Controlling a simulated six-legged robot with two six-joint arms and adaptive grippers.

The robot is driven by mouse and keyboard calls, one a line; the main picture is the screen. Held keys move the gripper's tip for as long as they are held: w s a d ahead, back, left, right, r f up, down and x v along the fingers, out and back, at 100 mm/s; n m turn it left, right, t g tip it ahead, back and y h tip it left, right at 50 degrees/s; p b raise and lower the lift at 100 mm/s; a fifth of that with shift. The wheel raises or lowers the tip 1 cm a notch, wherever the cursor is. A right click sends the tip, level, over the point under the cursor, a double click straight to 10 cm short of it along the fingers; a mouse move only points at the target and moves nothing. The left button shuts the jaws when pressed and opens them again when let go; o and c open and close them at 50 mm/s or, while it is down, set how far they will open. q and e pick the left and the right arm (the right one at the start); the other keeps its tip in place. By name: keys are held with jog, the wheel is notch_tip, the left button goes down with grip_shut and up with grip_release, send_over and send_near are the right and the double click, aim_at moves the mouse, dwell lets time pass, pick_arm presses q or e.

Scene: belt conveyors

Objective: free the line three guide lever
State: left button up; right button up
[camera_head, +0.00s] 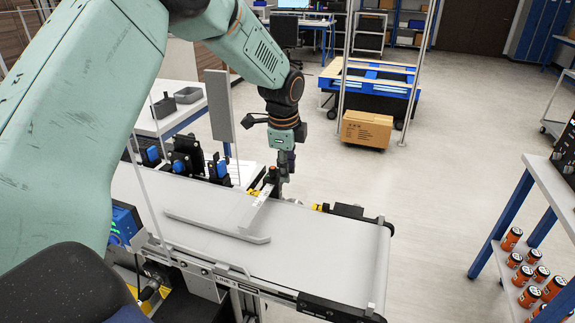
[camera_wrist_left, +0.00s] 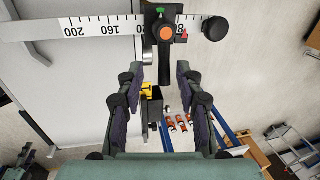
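The guide lever (camera_wrist_left: 165,60) is black with an orange button, mounted at a white numbered scale (camera_wrist_left: 100,25). In the head view its orange-topped end (camera_head: 272,170) shows at the far edge of the line three belt, beside my gripper. My left gripper (camera_head: 287,163) points down there. In the wrist view my left gripper (camera_wrist_left: 160,75) is open, with one finger on each side of the lever's lower end; I cannot tell whether they touch it. A pale guide rail (camera_head: 215,224) lies on the belt (camera_head: 320,250). My right gripper is not in view.
Clear guard panels stand around the belt's left part. Black and blue fittings (camera_head: 185,160) line its far side. A shelf with several orange cans (camera_head: 530,275) is at right. The belt's right end is clear.

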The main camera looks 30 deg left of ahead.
pick_arm(q)
jog(key=shift+w+d+f, duration=0.1)
jog(key=shift+w+f, duration=0.1)
jog(key=shift+w, duration=0.25)
jog(key=c, duration=0.4)
jog(key=shift+w, duration=0.1)
jog(key=shift+c, duration=1.3)
jog(key=shift+s+r, duration=0.15)
jog(key=shift+s, duration=0.15)
grip_shut()
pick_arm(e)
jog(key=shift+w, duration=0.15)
